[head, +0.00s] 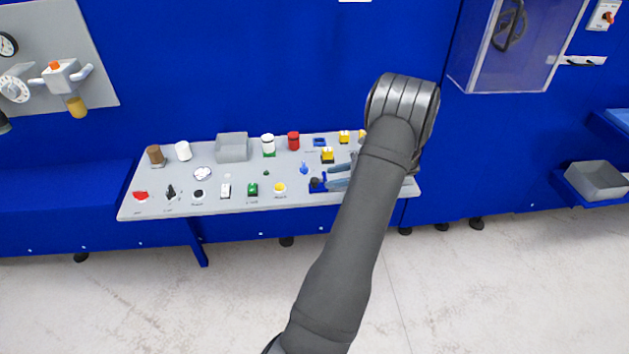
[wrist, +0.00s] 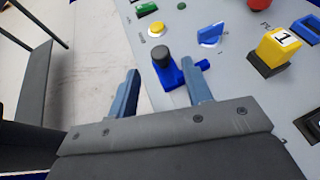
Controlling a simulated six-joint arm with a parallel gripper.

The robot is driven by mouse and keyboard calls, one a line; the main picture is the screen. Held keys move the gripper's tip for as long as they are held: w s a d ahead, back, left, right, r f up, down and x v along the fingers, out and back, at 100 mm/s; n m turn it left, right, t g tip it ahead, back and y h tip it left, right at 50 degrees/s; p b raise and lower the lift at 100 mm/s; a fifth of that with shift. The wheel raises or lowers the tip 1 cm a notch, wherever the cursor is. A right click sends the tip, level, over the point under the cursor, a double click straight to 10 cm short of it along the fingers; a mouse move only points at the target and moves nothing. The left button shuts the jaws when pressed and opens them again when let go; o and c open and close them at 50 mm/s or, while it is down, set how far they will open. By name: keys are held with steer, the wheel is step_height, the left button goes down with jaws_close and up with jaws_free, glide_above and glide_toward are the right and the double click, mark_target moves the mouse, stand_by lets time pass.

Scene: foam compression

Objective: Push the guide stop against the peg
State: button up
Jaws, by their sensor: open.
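A blue fixture lies on the grey panel in the wrist view (wrist: 172,78), with a short blue arm reaching right. A dark upright cylinder (wrist: 162,58) stands at its left end. I cannot tell for certain which part is the guide stop and which is the peg. In the head view the dark cylinder (head: 316,182) sits near the panel's front edge. My gripper (wrist: 162,68) is open, its two blue-grey fingers apart, with the cylinder and part of the fixture showing between and beyond them. In the head view my gripper (head: 328,177) is just right of the cylinder. Contact is unclear.
A blue knob (wrist: 210,36) and a yellow block marked 1 (wrist: 279,46) stand to the right in the wrist view. A yellow button (wrist: 157,29) is beyond the cylinder.

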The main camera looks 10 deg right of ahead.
mark_target(315, 179)
steer(key=x, duration=0.6)
steer(key=shift+w+a+f, duration=0.1)
steer(key=shift+a+f, duration=0.05)
steer(key=shift+a, duration=0.2)
steer(key=shift+d, duration=0.1)
jaws_close()
